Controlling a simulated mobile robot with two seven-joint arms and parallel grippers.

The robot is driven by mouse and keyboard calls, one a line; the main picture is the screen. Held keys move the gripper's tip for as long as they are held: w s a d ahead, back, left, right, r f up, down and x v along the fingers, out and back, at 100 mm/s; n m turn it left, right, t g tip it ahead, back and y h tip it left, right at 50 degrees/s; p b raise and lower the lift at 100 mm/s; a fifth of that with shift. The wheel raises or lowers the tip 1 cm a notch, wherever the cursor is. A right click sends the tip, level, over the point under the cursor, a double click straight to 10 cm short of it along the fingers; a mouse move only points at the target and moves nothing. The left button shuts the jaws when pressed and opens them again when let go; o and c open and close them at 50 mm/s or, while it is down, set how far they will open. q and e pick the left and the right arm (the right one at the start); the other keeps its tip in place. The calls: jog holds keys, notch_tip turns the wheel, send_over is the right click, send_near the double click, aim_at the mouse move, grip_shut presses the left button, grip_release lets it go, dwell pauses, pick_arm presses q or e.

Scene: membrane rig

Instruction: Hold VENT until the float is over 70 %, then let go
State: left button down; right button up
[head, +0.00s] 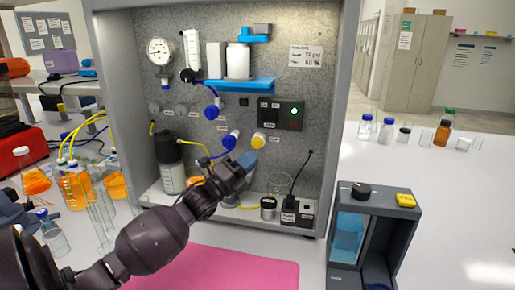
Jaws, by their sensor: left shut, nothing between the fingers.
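My left gripper (247,159) is shut and empty. Its tip is just below a round yellow button (258,140) on the grey panel (320,95), touching or very close to it; I cannot tell which. The small labels by the controls are too blurred to read, so I cannot confirm which one is VENT. A narrow upright flow tube (192,48) with a scale is at the panel's upper left; its float level is too small to read. My right gripper is not in view.
A round gauge (160,51), blue-handled valves and a control box with a green light (294,112) are on the panel. A dark-framed box (349,235) with blue liquid and a yellow button stands at right. Glassware crowds the left; a pink mat (225,270) lies in front.

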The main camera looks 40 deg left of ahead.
aim_at(258, 142)
pick_arm(q)
jog(key=w, duration=0.1)
jog(key=w+a+b, duration=0.1)
jog(key=w, duration=0.1)
jog(key=w+a, duration=0.1)
jog(key=shift+w+a+b, duration=0.15)
jog(key=shift+b, duration=0.15)
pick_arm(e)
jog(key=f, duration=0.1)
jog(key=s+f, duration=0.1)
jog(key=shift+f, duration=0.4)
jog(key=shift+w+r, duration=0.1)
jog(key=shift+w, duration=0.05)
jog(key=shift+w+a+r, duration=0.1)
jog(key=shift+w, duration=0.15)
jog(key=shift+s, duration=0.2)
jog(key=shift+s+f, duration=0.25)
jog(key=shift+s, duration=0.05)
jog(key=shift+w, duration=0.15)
